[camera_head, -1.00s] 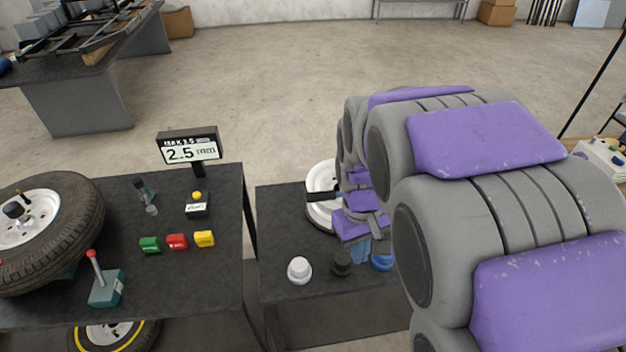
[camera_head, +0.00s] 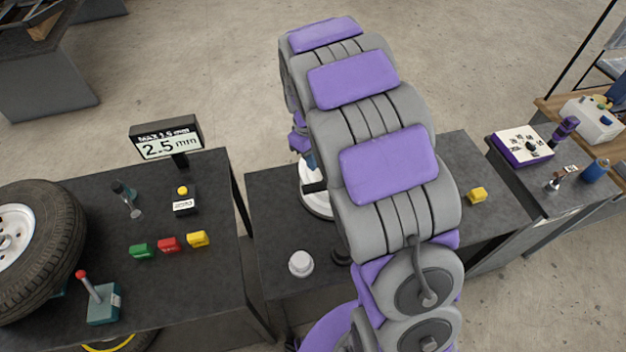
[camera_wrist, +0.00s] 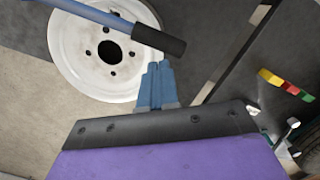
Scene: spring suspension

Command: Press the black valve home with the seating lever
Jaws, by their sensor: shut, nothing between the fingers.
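A white wheel rim (camera_wrist: 100,50) with a dark center hole lies flat on the middle bench; its edge also shows in the head view (camera_head: 313,205). A blue lever with a black grip (camera_wrist: 160,41) crosses over the rim in the wrist view. The dark end of this grip shows in the head view (camera_head: 314,187). My gripper (camera_wrist: 156,68) has its blue fingers shut and empty, appearing just below the grip; I cannot tell whether they touch it. I cannot make out the black valve at the rim. My arm hides part of the rim in the head view.
A white knob (camera_head: 301,264) and a dark knob (camera_head: 341,256) stand at the bench front, the dark one partly behind my arm. The left bench holds a tire (camera_head: 45,245), a red-tipped joystick (camera_head: 100,301) and a 2.5 mm display (camera_head: 168,141). A yellow block (camera_head: 477,195) lies right.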

